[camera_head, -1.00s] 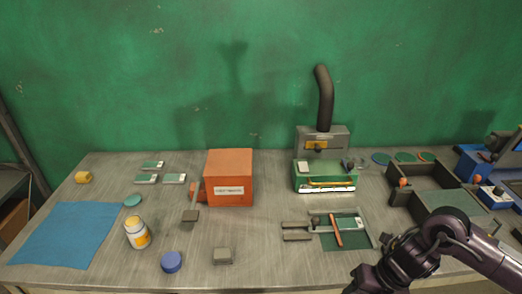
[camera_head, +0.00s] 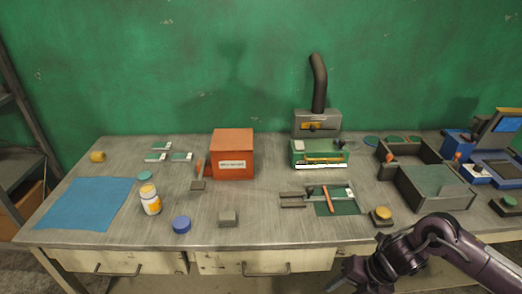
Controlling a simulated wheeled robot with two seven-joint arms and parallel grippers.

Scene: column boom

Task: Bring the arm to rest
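My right arm comes in from the right edge, a dark purple-black arm bent at the elbow. It is in front of the bench's front edge at the lower right. My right gripper (camera_head: 345,282) is at the bottom edge of the picture, partly cut off, in front of the drawers. Whether its fingers are open or shut does not show, and nothing is seen in it. My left gripper and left arm are not in view.
The metal workbench (camera_head: 255,228) has drawers (camera_head: 262,262) below. Closest to my arm on it are a yellow-topped button (camera_head: 381,214), a green mat (camera_head: 340,209) and a grey tray (camera_head: 432,202).

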